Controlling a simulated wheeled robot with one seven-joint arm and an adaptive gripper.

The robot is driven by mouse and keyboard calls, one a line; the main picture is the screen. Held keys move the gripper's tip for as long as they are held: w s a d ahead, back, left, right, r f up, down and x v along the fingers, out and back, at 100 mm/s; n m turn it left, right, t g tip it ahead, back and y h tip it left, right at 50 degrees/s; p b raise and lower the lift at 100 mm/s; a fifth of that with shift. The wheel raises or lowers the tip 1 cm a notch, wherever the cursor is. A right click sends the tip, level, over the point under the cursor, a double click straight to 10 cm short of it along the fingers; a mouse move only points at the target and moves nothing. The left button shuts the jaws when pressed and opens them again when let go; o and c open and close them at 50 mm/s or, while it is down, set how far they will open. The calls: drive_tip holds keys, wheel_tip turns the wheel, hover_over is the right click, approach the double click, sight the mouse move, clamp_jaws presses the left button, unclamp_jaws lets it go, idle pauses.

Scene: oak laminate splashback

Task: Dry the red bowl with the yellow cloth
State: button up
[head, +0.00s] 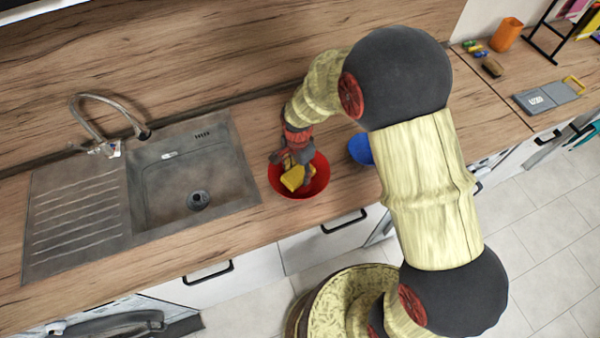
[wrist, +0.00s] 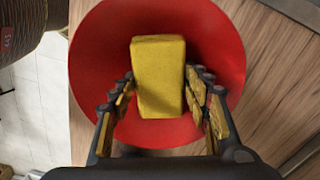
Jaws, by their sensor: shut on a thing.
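The red bowl (head: 318,178) stands on the wooden counter, just right of the sink. The yellow cloth (head: 293,178) looks like a folded block and is inside the bowl, at its left part in the head view. My gripper (head: 291,160) reaches down into the bowl and is shut on the cloth. In the wrist view, the yellow cloth (wrist: 158,78) sits between the two fingers of my gripper (wrist: 162,95), with the red bowl (wrist: 215,50) all around behind it. Whether the cloth touches the bowl's floor is hard to tell.
A metal sink (head: 190,170) with a tap (head: 105,130) lies to the left. A blue bowl (head: 361,150) stands close to the right, partly behind my arm. An orange cup (head: 507,34), a brown sponge or brush (head: 493,67) and a grey board (head: 547,97) are farther right.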

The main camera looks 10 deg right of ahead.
drive_tip(key=shift+w+a+r, duration=0.1)
drive_tip(key=shift+w+a, duration=0.15)
drive_tip(key=shift+w, duration=0.1)
drive_tip(key=shift+s+d, duration=0.6)
drive_tip(key=shift+s, duration=0.2)
drive_tip(key=shift+f, duration=0.2)
drive_tip(key=shift+w+a+r, duration=0.2)
drive_tip(key=shift+w+a, duration=0.4)
drive_tip(key=shift+w, duration=0.2)
